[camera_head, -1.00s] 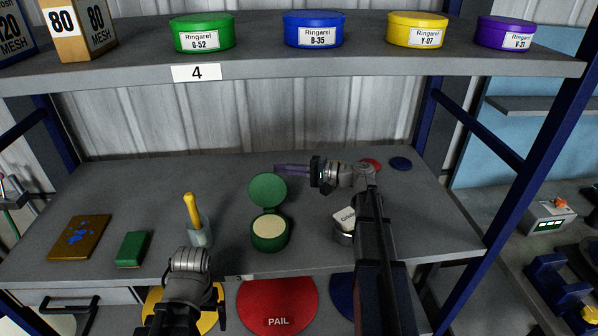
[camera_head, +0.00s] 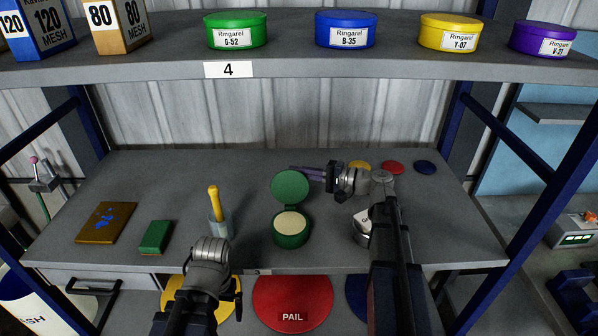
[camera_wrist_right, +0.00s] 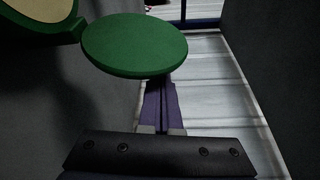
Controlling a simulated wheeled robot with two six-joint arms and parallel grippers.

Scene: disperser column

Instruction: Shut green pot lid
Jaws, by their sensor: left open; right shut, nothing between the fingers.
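The green pot (camera_head: 290,232) stands on the workbench with cream-coloured contents showing. Its round green lid (camera_head: 290,187) is hinged up at the back and stands open. In the right wrist view the lid (camera_wrist_right: 134,44) is close ahead of my fingers, and part of the pot (camera_wrist_right: 38,10) shows at top left. My right gripper (camera_head: 307,172) is shut and empty, its purple fingers just right of and behind the lid; I cannot tell whether they touch it. My left gripper (camera_head: 236,290) is at the bench's front edge, in front of the pot and to its left.
A grey cup with a yellow-handled tool (camera_head: 215,203), a green block (camera_head: 155,237) and a brown board (camera_head: 105,222) lie left of the pot. Coloured discs (camera_head: 392,168) lie at the back right. A shelf (camera_head: 330,66) hangs above.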

